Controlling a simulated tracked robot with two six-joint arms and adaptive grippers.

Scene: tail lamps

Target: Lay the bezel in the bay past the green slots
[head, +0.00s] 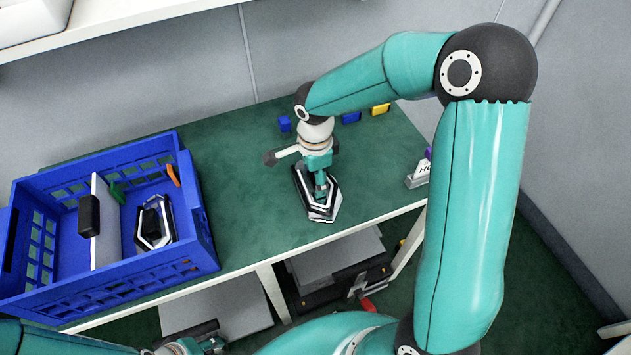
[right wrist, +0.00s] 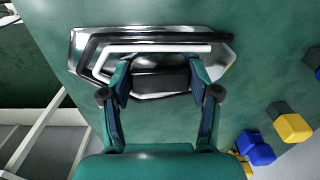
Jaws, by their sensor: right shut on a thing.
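The bezel (head: 327,213) is a long, pointed chrome and black frame at the middle of the green table. It also shows in the right wrist view (right wrist: 88,62). My right gripper (head: 319,190) points down over it. In the right wrist view its fingers (right wrist: 160,78) are shut on the bezel's dark middle part. I cannot tell whether the bezel touches the table. A blue crate (head: 205,228) stands at the left, split by a pale divider (head: 104,238) with a black block on it. My left gripper (head: 188,346) is partly visible at the bottom edge.
A similar chrome and black frame (head: 155,222) lies in the crate, right of the divider. An orange piece (head: 173,176) is at the crate's back right. Blue (head: 285,123) and yellow (head: 381,109) blocks line the table's back.

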